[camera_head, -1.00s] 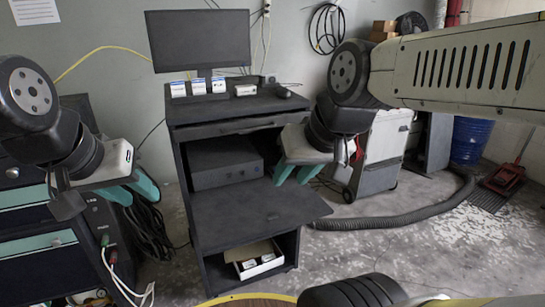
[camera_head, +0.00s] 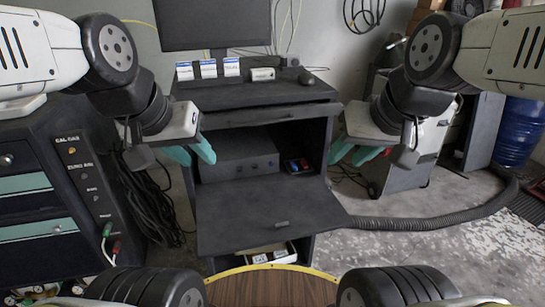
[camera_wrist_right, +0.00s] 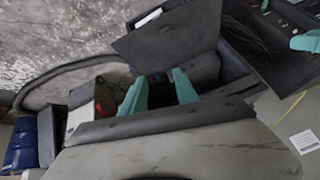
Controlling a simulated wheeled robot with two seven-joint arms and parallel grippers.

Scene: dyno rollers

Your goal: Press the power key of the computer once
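The computer (camera_head: 236,168) is a dark box inside the black workstation cabinet, above the fold-down shelf. Its front faces me and carries a few small round features near the right side; I cannot tell which is the power key. My left gripper (camera_head: 192,152) has teal fingers held apart and empty, in front of the cabinet's left side. My right gripper (camera_head: 354,153) is open and empty, to the right of the cabinet opening. Its teal fingers also stand apart in the right wrist view (camera_wrist_right: 160,92). Neither gripper touches the computer.
The fold-down shelf (camera_head: 265,215) juts out below the computer. A monitor (camera_head: 213,22) and small boxes (camera_head: 208,69) stand on top. Small red and blue items (camera_head: 297,166) lie right of the computer. A tool cabinet (camera_head: 40,190) stands left, and a hose (camera_head: 430,222) lies right.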

